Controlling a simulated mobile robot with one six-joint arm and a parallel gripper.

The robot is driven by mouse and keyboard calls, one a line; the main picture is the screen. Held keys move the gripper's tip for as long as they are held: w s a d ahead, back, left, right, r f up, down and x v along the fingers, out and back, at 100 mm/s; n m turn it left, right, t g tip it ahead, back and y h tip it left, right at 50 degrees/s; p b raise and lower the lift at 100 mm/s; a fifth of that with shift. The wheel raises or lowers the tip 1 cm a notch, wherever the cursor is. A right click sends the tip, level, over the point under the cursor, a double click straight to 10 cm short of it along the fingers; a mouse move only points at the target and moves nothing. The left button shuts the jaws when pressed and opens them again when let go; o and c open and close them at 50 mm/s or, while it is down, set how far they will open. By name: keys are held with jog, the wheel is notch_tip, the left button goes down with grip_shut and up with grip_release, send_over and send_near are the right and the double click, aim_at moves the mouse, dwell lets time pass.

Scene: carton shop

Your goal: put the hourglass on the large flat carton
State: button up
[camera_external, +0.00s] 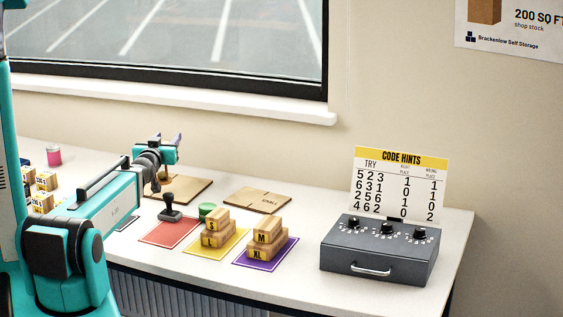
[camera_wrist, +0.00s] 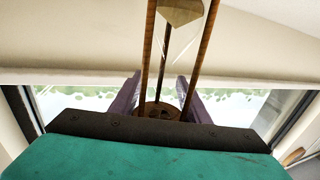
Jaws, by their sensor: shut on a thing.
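The hourglass (camera_wrist: 181,13) has brown wooden posts and a glass bulb with pale sand. In the wrist view it stands between the two purple fingers of my gripper (camera_wrist: 160,98), which is shut on it. In the external view my gripper (camera_external: 167,140) is at the back of the counter, over the large flat carton (camera_external: 190,187), a brown sheet partly covered by my arm. Most of the hourglass is hidden there behind my wrist. I cannot tell whether it touches the carton.
A flat carton marked small (camera_external: 257,199) lies to the right. In front are a black stamp (camera_external: 171,210), a green round item (camera_external: 207,209), and small boxes on yellow (camera_external: 216,241) and purple (camera_external: 266,252) mats. A grey dial lockbox (camera_external: 375,250) stands at right.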

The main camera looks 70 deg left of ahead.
jog(key=shift+f, duration=0.15)
jog(key=shift+f+p, duration=0.35)
jog(key=shift+f, duration=1.5)
jog(key=o, duration=1.3)
jog(key=shift+r, duration=0.2)
jog(key=p+v, duration=0.3)
jog(key=v, duration=0.2)
jog(key=shift+r+p, duration=0.15)
jog(key=shift+p, duration=0.2)
jog(key=shift+s+d+p, duration=0.1)
jog(key=shift+d+p, duration=0.05)
jog(key=shift+p, duration=0.45)
